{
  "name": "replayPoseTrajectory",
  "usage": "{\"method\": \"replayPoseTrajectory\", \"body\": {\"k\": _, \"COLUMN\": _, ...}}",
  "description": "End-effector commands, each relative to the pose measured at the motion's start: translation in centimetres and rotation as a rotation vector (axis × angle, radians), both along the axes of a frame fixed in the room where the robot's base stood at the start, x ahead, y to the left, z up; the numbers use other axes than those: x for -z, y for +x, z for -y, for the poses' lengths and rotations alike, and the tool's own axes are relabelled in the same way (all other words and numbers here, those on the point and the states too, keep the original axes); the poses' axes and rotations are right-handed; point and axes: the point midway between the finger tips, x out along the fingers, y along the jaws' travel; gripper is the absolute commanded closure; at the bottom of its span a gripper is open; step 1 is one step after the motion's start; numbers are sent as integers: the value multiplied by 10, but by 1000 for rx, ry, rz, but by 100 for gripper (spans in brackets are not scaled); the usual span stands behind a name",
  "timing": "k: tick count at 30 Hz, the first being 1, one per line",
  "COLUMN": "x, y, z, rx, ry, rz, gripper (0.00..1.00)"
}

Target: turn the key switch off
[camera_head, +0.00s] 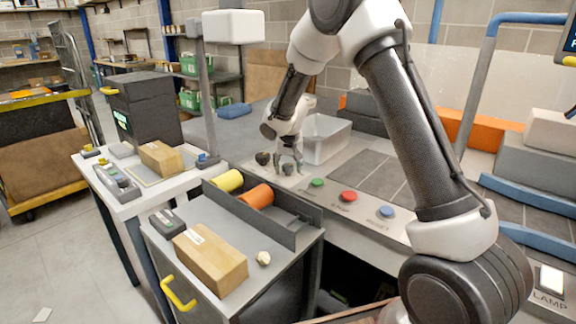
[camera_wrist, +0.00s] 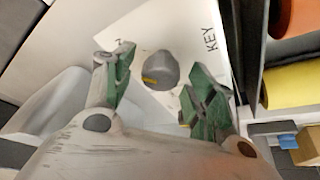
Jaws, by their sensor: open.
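The key switch (camera_wrist: 160,70) is a dark grey rounded knob with a yellow mark on its lower left side. It sits on a white plate (camera_wrist: 190,35) lettered KEY in the wrist view. My gripper (camera_wrist: 158,82) is open, with one green-padded finger on each side of the knob and visible space between knob and pads. In the head view my gripper (camera_head: 276,164) hangs low over the bench's left end. The knob cannot be told clearly from the fingers there.
Green (camera_head: 317,183), red (camera_head: 347,196) and blue (camera_head: 387,211) buttons line the bench edge to the right. A grey bin (camera_head: 325,140) stands behind my gripper. A tray wall (camera_head: 275,221) with yellow and orange rolls is close in front. A lamp (camera_head: 551,280) is far right.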

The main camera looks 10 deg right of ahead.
Motion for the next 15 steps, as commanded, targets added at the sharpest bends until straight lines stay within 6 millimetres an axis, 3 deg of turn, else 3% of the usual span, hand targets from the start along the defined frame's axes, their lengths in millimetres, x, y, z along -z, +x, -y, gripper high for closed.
{"method": "replayPoseTrajectory", "body": {"k": 6, "x": 0, "y": 0, "z": 0, "rx": 0, "ry": 0, "rz": 0, "gripper": 44}}
{"method": "replayPoseTrajectory", "body": {"k": 13, "x": 0, "y": 0, "z": 0, "rx": -1, "ry": 0, "rz": 0, "gripper": 86}}
{"method": "replayPoseTrajectory", "body": {"k": 15, "x": 0, "y": 0, "z": 0, "rx": -1, "ry": 0, "rz": 0, "gripper": 89}}
